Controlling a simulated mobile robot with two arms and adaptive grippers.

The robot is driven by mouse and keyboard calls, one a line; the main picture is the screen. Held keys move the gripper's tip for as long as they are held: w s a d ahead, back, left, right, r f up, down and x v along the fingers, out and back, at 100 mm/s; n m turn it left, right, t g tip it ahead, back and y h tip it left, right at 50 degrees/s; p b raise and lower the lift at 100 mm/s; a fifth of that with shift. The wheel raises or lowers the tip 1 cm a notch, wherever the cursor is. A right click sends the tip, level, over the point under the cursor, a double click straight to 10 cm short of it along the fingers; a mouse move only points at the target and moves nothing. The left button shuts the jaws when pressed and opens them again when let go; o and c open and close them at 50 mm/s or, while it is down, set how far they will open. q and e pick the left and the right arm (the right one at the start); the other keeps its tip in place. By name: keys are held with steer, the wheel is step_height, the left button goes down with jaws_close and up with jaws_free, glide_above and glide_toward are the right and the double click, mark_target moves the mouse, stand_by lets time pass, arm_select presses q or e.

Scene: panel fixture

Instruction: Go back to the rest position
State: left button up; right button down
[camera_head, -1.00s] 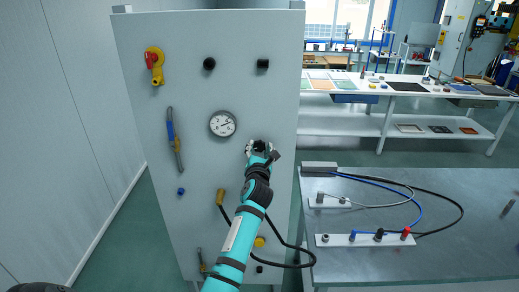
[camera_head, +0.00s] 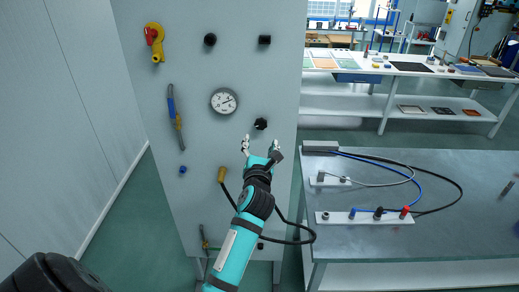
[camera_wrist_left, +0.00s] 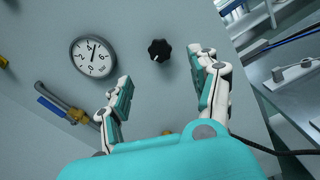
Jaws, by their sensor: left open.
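My left gripper (camera_head: 260,146) is open and empty in front of the grey panel (camera_head: 225,60). Its two fingers stand wide apart below a black knob (camera_head: 261,124) on the panel. In the left wrist view the open fingers (camera_wrist_left: 165,90) frame the same knob (camera_wrist_left: 159,50) from a distance, touching nothing. A round dial gauge (camera_head: 223,101) is up and left of the gripper; it also shows in the left wrist view (camera_wrist_left: 93,57). My right gripper is not in view.
The panel also carries a yellow valve with a red part (camera_head: 155,42), a blue-handled lever (camera_head: 175,115), two upper black knobs and a black hose (camera_head: 300,240). A grey table (camera_head: 465,180) with cables and connector strips stands at the right. Floor shows at the left.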

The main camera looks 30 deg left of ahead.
arm_select(q)
steer(key=shift+v, duration=0.95)
steer(key=shift+f, duration=0.1)
